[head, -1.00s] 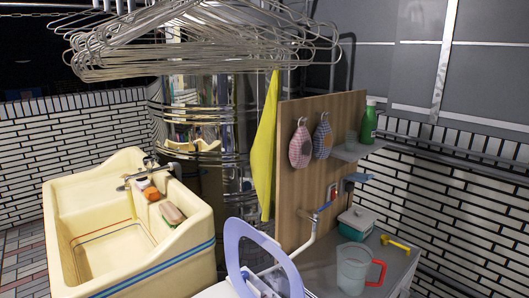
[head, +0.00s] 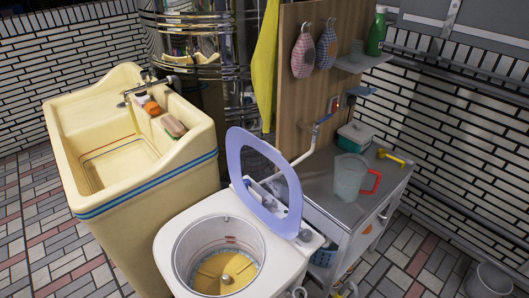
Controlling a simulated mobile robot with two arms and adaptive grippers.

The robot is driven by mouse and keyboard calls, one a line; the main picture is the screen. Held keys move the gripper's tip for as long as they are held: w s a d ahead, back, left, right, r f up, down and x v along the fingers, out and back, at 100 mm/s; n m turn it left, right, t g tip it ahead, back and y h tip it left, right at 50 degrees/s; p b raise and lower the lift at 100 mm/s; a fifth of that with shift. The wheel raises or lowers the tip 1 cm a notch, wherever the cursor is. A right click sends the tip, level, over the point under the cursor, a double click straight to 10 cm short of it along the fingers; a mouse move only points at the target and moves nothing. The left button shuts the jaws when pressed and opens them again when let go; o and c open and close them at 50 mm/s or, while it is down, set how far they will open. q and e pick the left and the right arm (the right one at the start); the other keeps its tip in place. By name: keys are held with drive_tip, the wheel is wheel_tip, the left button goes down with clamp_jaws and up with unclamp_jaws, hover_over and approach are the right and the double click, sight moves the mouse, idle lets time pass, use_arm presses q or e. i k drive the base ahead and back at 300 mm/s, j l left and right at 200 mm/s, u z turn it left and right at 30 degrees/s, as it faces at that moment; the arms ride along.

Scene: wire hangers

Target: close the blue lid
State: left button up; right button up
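A periwinkle-blue ring-shaped lid (head: 233,165) stands raised, tilted back, at the rear of a white top-loading washer (head: 172,240) in the head view. Its middle is open or see-through, with the white rear panel showing through. The washer's round tub (head: 225,266) is uncovered, with a yellowish bottom and a central knob. Neither of my grippers is in view.
A cream sink (head: 190,165) stands close on the left of the washer. Tiled floor (head: 40,250) is clear at lower left.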

sight(289, 227)
drive_tip(key=l+u, duration=0.15)
drive_tip(key=u, duration=0.25)
drive_tip(key=i+l+u, duration=0.1)
drive_tip(key=u, duration=0.3)
drive_tip(key=l+u, duration=0.25)
drive_tip(key=u, duration=0.15)
drive_tip(key=l+u, duration=0.15)
drive_tip(key=l, duration=0.3)
drive_tip(key=k+l+u, duration=0.1)
drive_tip(key=l, duration=0.3)
drive_tip(key=l+u, duration=0.15)
drive_tip(key=l, duration=0.3)
drive_tip(key=k+l+u, duration=0.15)
drive_tip(key=l, duration=0.25)
drive_tip(key=k+l+u, duration=0.15)
drive_tip(key=l, duration=0.3)
drive_tip(key=k+l, duration=0.5)
drive_tip(key=l, duration=0.25)
